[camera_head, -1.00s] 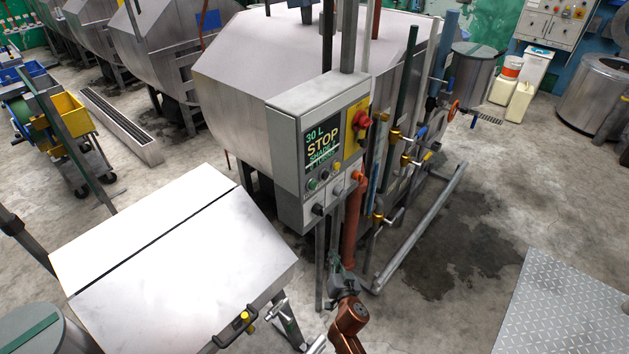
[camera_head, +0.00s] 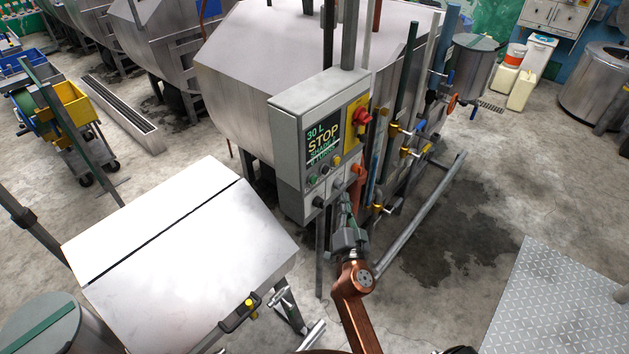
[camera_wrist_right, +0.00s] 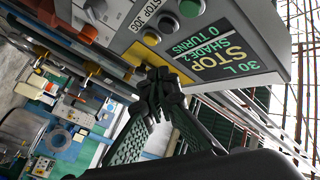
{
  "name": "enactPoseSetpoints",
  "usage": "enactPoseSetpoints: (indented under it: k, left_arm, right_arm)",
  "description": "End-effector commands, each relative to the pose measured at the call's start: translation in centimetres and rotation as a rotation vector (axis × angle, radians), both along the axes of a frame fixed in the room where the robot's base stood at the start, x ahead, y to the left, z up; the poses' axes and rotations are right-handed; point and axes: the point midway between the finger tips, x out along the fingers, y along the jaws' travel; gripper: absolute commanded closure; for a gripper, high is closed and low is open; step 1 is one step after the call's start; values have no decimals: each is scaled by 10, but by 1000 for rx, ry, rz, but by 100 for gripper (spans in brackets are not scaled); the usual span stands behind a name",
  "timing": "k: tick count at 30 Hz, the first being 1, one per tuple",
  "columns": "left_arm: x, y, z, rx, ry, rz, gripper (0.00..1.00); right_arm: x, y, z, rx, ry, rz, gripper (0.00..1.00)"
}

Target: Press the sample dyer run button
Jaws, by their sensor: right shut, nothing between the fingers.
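The sample dyer's grey control box (camera_head: 290,150) hangs beside a steel drum (camera_head: 240,90). Its screen (camera_head: 322,140) reads 30 L, STOP, SHADE 2, 0 TURNS. Below the screen is a row of buttons, with a green button (camera_head: 313,181) at the left end; in the right wrist view the green button (camera_wrist_right: 192,7) shows at the top, near the screen (camera_wrist_right: 215,55). My right gripper (camera_head: 344,196) is shut and empty, just below and right of the button row. In the wrist view its fingertips (camera_wrist_right: 160,75) look apart from the buttons. My left gripper is not in view.
Pipes and brass valves (camera_head: 393,130) stand right of the box. A steel-topped cabinet (camera_head: 190,260) fills the lower left. Open floor (camera_head: 440,310) lies to the right.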

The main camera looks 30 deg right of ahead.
Motion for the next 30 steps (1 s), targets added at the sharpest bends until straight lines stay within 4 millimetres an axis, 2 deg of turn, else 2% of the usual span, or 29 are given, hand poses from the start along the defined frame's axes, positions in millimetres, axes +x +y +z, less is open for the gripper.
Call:
enactPoseSetpoints:
  k: [5,15,18,24,30]
  left_arm:
    - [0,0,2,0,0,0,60]
    - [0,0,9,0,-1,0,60]
    - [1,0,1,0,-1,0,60]
    - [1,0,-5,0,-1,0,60]
    - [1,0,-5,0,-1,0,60]
  right_arm:
    - [12,5,1,-2,0,1,100]
    - [55,23,2,-3,0,3,100]
    - [65,27,-1,1,-3,1,100]
    - [78,32,-1,0,0,0,100]
    - [81,33,0,-1,1,0,100]
